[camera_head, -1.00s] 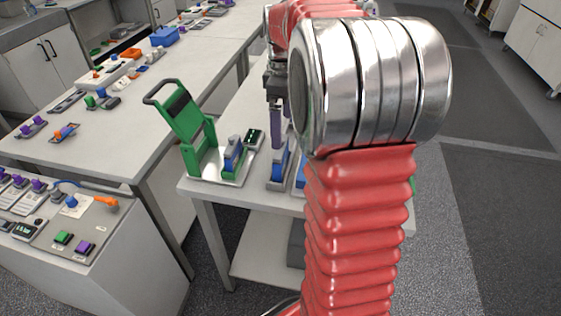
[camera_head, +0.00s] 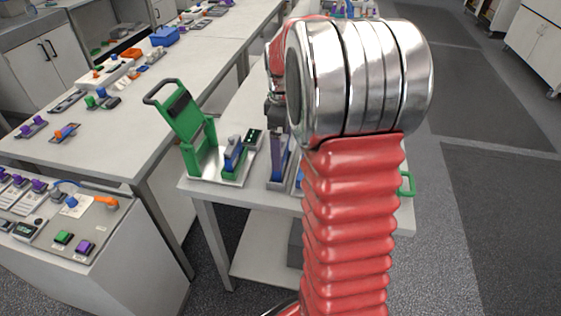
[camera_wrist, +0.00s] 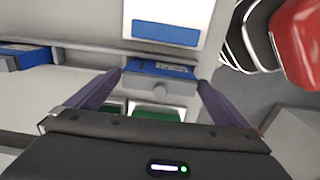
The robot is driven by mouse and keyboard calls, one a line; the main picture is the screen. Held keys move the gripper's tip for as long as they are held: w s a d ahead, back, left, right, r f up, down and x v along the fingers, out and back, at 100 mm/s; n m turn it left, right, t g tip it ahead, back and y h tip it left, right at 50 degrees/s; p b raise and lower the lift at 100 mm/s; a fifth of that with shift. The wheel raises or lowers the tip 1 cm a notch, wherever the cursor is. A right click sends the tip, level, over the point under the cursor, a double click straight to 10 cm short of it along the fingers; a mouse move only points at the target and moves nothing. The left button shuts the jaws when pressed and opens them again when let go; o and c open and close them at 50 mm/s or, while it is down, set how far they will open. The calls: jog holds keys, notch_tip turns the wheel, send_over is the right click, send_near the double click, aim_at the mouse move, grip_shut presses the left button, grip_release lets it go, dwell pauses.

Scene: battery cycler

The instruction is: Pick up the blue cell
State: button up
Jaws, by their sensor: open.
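A blue cell (camera_wrist: 160,70) with a dark label lies between the fingertips of my gripper (camera_wrist: 159,80) in the wrist view. The purple-grey fingers stand apart on either side of it; whether they touch it I cannot tell. In the head view my gripper (camera_head: 277,138) points down over a blue block in a grey holder (camera_head: 280,184) on the near table. My arm hides the area to the right of it.
A green clamp-like fixture (camera_head: 184,122) with a raised handle stands left of the gripper. A small dark display (camera_head: 252,138) is beside it. A white panel with a blue patch (camera_wrist: 166,34) and another blue block (camera_wrist: 28,58) show in the wrist view.

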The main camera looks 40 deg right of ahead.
jog(key=shift+w+f, duration=0.1)
jog(key=shift+f, duration=2.25)
jog(key=shift+c, duration=0.5)
jog(key=c, duration=1.2)
